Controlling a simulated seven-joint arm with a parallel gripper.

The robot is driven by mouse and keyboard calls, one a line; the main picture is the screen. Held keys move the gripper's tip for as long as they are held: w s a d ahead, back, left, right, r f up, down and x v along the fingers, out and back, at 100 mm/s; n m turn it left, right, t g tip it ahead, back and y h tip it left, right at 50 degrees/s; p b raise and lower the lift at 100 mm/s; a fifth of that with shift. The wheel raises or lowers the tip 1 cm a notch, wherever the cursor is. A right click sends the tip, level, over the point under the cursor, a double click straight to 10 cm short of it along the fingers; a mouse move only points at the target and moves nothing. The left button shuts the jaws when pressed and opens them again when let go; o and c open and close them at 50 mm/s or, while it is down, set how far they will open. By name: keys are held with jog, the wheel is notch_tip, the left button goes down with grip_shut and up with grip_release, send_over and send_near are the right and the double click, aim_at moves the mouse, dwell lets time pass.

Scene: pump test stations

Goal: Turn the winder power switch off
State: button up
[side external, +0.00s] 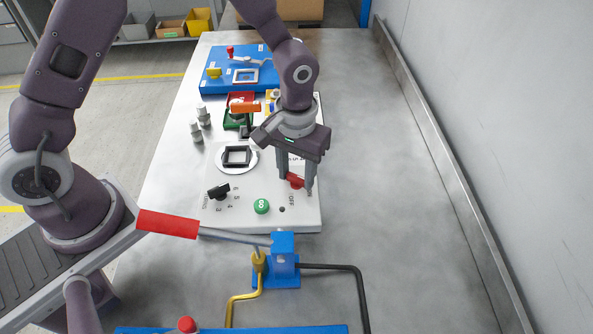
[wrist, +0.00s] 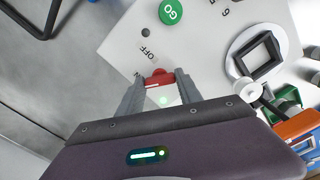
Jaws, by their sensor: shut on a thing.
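The winder power switch is a red knob (side external: 295,181) on the right side of the white panel (side external: 235,215), with an OFF label beside it. My gripper (side external: 297,188) points down over it, with one finger on each side of the knob. The wrist view also shows the red knob (wrist: 158,79) between the two fingertips (wrist: 159,82), and the gripper is shut on it. The OFF label (wrist: 146,56) lies just beyond the knob in that view. Part of another label is hidden by a finger, so I cannot tell the knob's exact setting.
On the panel are a green GO button (side external: 261,206), a black dial (side external: 219,192) and a black square frame (side external: 237,156). A red-handled lever (side external: 168,224) on a blue mount (side external: 284,258) stands in front. A blue board (side external: 235,70) lies behind. The right table side is clear.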

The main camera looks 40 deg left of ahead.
aim_at(296, 175)
jog(key=shift+m, duration=0.3)
jog(key=m, duration=0.5)
jog(key=shift+m, duration=0.4)
jog(key=m, duration=0.5)
jog(key=shift+m, duration=0.4)
jog(key=o, duration=1.4)
notch_tip(296, 175, up, 7)
jog(key=shift+r, duration=0.1)
